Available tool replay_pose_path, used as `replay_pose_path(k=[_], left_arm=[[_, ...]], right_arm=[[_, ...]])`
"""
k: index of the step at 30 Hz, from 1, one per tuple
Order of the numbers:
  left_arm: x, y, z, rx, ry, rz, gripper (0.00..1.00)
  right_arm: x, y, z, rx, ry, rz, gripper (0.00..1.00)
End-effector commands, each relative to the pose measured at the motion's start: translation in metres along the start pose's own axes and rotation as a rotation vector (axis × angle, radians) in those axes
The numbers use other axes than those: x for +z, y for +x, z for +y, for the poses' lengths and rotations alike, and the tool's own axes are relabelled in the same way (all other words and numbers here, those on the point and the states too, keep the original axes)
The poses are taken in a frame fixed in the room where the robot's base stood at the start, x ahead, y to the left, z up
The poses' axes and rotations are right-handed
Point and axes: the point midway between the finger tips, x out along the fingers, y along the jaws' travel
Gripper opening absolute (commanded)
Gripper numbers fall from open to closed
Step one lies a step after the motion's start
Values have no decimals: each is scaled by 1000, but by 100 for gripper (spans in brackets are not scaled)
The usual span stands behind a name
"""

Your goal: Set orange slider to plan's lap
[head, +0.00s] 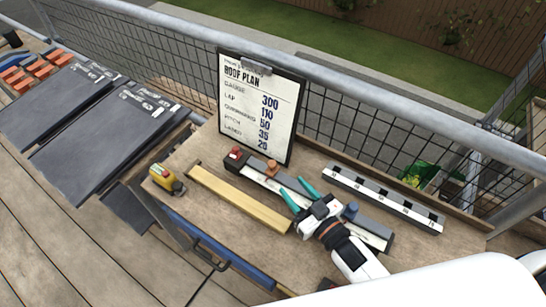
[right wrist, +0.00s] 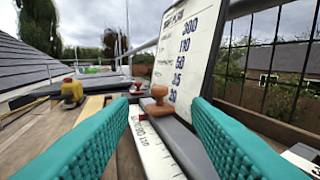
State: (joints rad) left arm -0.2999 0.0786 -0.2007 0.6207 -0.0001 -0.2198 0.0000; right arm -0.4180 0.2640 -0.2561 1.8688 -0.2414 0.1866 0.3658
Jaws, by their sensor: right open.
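The orange slider (head: 272,168) is a knob on a long grey gauge (head: 258,163) with a white printed scale, near its red-ended left end. In the right wrist view the orange slider (right wrist: 158,100) stands upright ahead, between the finger lines. My right gripper (head: 298,193) is open, with teal fingers, above the gauge, to the right of the slider and apart from it. The roof plan (head: 262,105) on a clipboard reads gauge 300 and lap 110. The scale's marks at the slider are too small to read surely. My left gripper is out of view.
A blue knob (head: 350,210) sits on the gauge behind my right gripper. A wooden batten (head: 238,198), a yellow tape measure (head: 166,179) and a slotted grey bar (head: 385,198) lie on the bench. Dark slates (head: 105,125) lie at left; a railing runs behind.

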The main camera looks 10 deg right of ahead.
Motion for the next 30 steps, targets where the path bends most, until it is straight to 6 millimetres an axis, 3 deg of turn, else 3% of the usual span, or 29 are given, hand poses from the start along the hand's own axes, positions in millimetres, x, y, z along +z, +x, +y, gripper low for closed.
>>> replay_pose_path(k=[9, 15, 28, 30], left_arm=[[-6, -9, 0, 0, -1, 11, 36], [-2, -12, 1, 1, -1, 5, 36], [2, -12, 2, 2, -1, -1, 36], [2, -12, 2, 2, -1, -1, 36]], right_arm=[[3, 65, 0, 0, 0, -3, 44], [2, 94, 0, 0, 0, -2, 44], [1, 104, 0, 1, 0, -1, 44], [1, 104, 0, 1, 0, -1, 36]])
